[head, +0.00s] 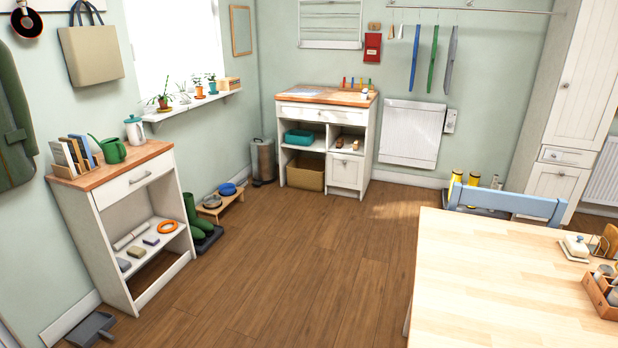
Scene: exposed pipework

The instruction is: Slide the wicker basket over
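A brown box-shaped container that looks like the wicker basket (306,173) sits in the lower left compartment of the white cabinet (323,193) against the back wall. Its weave is too small to make out clearly. A teal bin (298,137) sits on the shelf above it. A closed white door (345,171) is to the basket's right. Neither of my grippers shows in the head view.
A light wooden table (500,270) with a blue chair (510,204) fills the lower right. A white shelf unit (115,240) stands at left. Green boots (195,220), pet bowls on a stand (220,203) and a metal bin (262,160) line the left wall. The middle floor is clear.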

